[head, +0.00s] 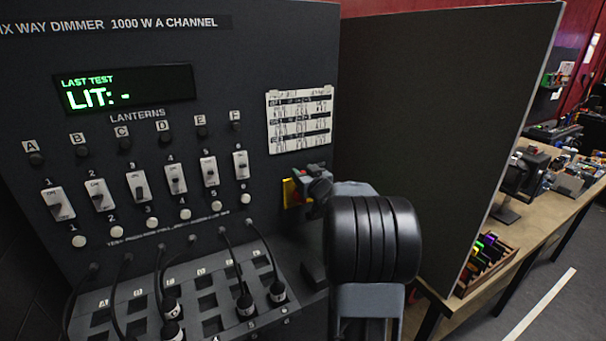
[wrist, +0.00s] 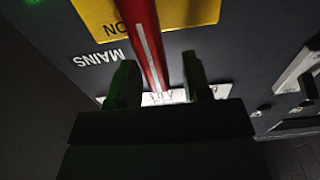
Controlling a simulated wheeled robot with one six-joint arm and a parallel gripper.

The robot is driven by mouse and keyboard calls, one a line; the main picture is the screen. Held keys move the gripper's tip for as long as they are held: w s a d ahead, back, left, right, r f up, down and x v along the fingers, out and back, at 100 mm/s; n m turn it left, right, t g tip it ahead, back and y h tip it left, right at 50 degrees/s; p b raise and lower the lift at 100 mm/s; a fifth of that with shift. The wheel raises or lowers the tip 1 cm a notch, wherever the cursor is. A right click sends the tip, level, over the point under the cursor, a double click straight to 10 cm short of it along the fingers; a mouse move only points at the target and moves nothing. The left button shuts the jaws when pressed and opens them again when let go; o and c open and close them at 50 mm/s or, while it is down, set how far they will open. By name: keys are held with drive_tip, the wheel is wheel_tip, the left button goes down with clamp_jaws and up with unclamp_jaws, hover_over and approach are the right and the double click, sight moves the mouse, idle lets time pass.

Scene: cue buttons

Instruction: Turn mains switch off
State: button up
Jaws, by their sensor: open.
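The mains switch is a red lever (wrist: 150,45) with a pale stripe along it, on a yellow plate (wrist: 97,18). The plate shows lettering that reads upside down in the wrist view, with the word MAINS beside it. My gripper (wrist: 159,75) is open, with one dark finger on each side of the red lever and gaps showing. In the head view the yellow plate (head: 291,193) is at the panel's right side, partly hidden by my gripper (head: 317,184). The lever is mostly hidden there.
The dimmer panel has a display (head: 124,88) reading "LIT: -", a row of rocker switches (head: 137,188), and a lower patch bay (head: 207,300) with plugged cables. A paper chart (head: 300,118) is above the mains switch. A tall dark partition (head: 430,120) stands right of it.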

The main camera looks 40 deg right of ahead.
drive_tip(key=shift+c, duration=0.4)
clamp_jaws()
